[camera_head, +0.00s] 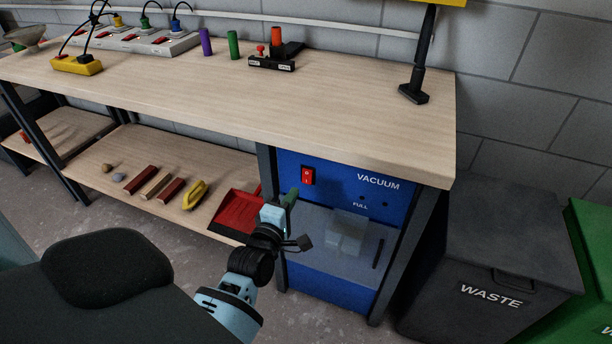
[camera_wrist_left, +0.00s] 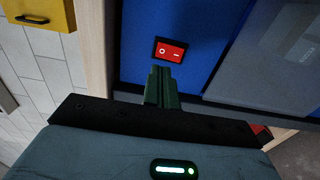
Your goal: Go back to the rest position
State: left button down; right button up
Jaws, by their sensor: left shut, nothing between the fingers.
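My left gripper (camera_head: 290,198) is in front of the blue vacuum unit (camera_head: 330,302) under the workbench. Its dark green fingers (camera_wrist_left: 163,84) are shut together with nothing between them. In the left wrist view the fingertips appear just below the red rocker switch (camera_wrist_left: 170,50); I cannot tell whether they touch it. In the head view the switch (camera_head: 308,176) shows clear of the gripper, above and right of it. My right gripper is in neither view.
The workbench (camera_head: 380,142) overhangs the vacuum. A red dustpan (camera_head: 237,212) lies on the lower shelf behind my left arm, with several battens (camera_head: 157,184) and a yellow item (camera_head: 195,195) further left. A dark waste bin (camera_head: 490,270) stands right of the vacuum.

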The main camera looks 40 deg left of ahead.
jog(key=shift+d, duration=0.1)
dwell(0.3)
pick_arm(q)
jog(key=s+d+f+m+g+h, duration=0.2)
jog(key=s+d+f+m+g, duration=0.15)
jog(key=s+f+m, duration=0.4)
jog(key=s+d+f+m+g+h, duration=0.2)
jog(key=s+d+f+m, duration=0.25)
jog(key=s+f, duration=0.6)
jog(key=s+d+f+m+g+h, duration=0.1)
jog(key=s+d+m+g, duration=0.3)
jog(key=s, duration=0.8)
jog(key=s+d+f+m+g+h, duration=0.1)
jog(key=s+d+f+m, duration=0.15)
jog(key=s+m, duration=0.65)
notch_tip(320, 180, up, 14)
jog(key=w+n+t+p, duration=0.2)
jog(key=p, duration=1)
jog(key=shift+w+a, duration=0.15)
jog(key=shift+w, duration=0.2)
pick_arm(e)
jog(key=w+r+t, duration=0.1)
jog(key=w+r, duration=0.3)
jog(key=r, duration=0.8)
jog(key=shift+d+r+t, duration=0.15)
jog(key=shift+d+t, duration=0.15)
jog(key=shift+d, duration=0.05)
